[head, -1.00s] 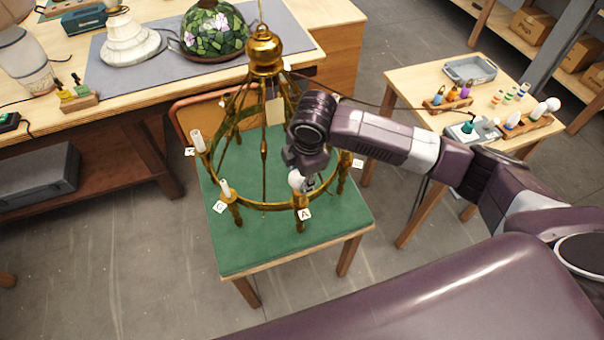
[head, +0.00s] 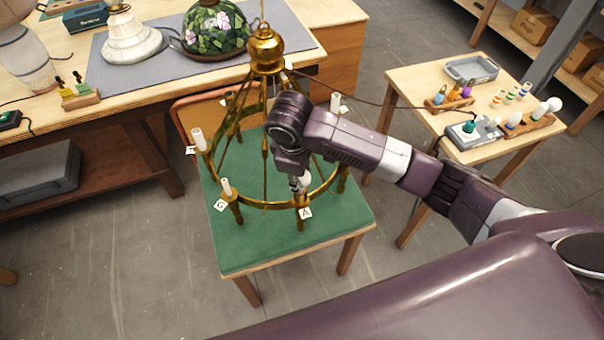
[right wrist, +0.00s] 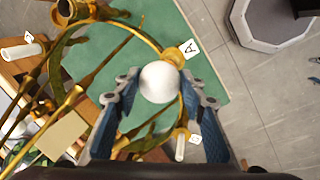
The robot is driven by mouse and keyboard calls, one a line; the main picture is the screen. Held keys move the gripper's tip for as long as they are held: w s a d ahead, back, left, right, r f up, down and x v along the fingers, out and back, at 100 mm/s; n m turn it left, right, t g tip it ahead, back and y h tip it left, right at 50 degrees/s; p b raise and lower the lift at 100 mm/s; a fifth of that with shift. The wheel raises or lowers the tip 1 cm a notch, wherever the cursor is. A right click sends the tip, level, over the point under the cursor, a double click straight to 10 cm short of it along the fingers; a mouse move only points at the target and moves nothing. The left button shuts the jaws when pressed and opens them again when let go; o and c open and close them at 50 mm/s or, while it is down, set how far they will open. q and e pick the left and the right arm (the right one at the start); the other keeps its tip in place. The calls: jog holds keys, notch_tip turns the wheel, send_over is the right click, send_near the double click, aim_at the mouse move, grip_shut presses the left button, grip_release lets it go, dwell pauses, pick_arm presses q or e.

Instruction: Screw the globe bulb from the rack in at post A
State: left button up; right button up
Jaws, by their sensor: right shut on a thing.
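The brass chandelier (head: 266,56) hangs over a green-topped table. Post A (head: 302,220) is at its near side, beside a white tag marked A; its brass cup (right wrist: 173,57) also shows in the right wrist view. My right gripper (right wrist: 158,88) is shut on the white globe bulb (right wrist: 159,82), with a finger on either side. In the head view the bulb (head: 304,181) is partly hidden below my right gripper (head: 300,182), right above post A. The bulb's base is hidden, so I cannot tell whether it sits in the socket. My left gripper is out of view.
White candle sleeves stand on other posts, such as post C (head: 227,187). The bulb rack (head: 530,125) with other bulbs and a grey tray (head: 471,69) are on the right table. A stained-glass lamp (head: 215,30) stands on the back bench.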

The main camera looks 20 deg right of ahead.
jog(key=m, duration=0.3)
jog(key=shift+w+a+r, duration=0.1)
jog(key=shift+w+a, duration=0.05)
jog(key=shift+a, duration=0.1)
jog(key=o, duration=1.1)
jog(key=shift+o, duration=1.3)
